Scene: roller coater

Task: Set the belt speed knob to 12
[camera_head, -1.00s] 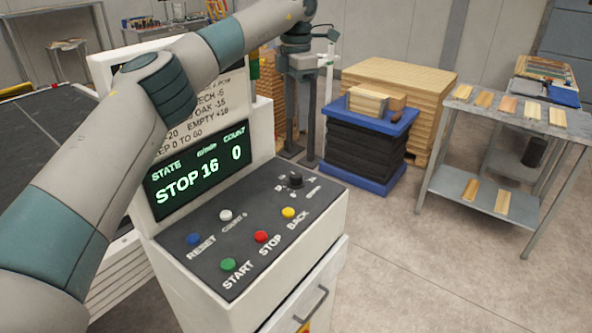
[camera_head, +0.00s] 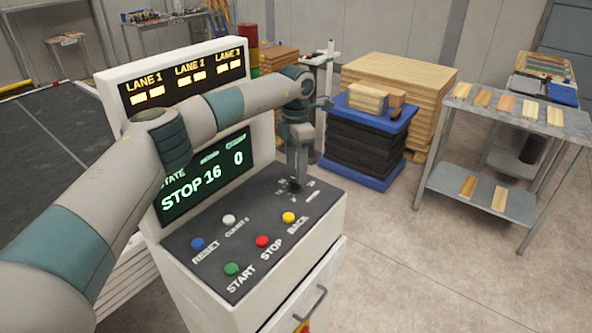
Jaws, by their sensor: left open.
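The belt speed knob (camera_head: 295,186) is a small black knob at the back right of the dark control panel (camera_head: 215,219), with a printed scale around it, mostly hidden by my gripper. My left gripper (camera_head: 296,179) points down right over the knob, with its fingertips at or around it. The view is too small to tell whether they touch it. The display (camera_head: 200,182) on the upright face reads STOP, 16 and 0; my arm covers part of its top.
A lane display (camera_head: 190,77) stands above.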

